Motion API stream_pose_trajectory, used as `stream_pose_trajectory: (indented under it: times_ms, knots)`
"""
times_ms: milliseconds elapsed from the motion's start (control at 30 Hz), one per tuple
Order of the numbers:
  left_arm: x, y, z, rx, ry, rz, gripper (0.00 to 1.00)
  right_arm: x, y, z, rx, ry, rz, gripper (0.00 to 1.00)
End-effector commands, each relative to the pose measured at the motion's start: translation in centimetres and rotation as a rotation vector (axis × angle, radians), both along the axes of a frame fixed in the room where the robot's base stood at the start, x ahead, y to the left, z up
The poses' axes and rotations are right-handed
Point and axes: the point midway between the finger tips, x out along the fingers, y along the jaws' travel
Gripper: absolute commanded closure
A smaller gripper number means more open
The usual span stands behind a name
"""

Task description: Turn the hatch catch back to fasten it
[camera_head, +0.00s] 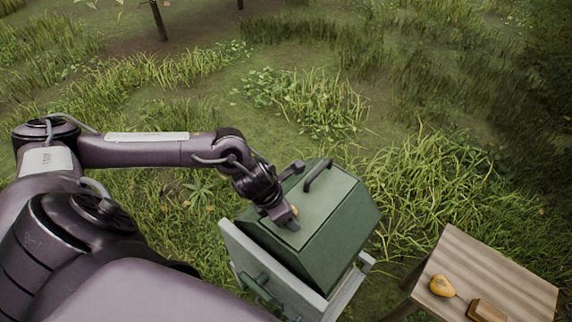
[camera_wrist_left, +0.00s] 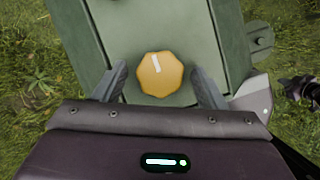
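A green box with a sloped lid and a dark bar handle (camera_head: 318,174) is in the head view; I take its lid to be the hatch. My left gripper (camera_head: 288,216) is at the lid's left side. In the left wrist view, the catch is an orange, many-sided knob (camera_wrist_left: 160,75) with a white mark near its top edge, tilted slightly left. My left gripper (camera_wrist_left: 159,70) is open, one finger on each side of the knob, with visible gaps. The knob is hidden in the head view. A dark jointed part (camera_wrist_left: 300,88) at the wrist view's right edge may be my right gripper.
The box sits in a pale grey frame (camera_head: 240,252). Grass surrounds everything, with open ground behind the box.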

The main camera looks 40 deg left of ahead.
Motion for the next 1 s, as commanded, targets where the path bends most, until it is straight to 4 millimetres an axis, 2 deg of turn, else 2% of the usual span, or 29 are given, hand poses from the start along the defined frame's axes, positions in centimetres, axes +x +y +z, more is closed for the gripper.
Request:
stream_pose_trajectory:
  times_ms: [267,367,700,833,1000]
  knots:
    - [0.0,0.0,0.2,0.0,-0.002,0.001,0.35,0.0,0.0,0.0,0.0,0.0,0.0,1.0]
    - [-0.2,0.2,1.1,-0.001,-0.005,0.001,0.35,0.0,0.0,0.0,0.0,0.0,0.0,1.0]
    - [-2.1,1.3,6.1,0.002,-0.002,0.0,0.35,0.0,0.0,-0.2,0.0,0.0,0.0,1.0]
    - [-2.5,1.4,7.0,0.001,-0.002,0.001,0.35,0.0,0.0,-0.2,0.0,0.0,0.0,1.0]
    - [-2.6,1.4,7.3,-0.001,-0.001,0.001,0.35,0.0,0.0,-0.2,0.0,0.0,0.0,1.0]
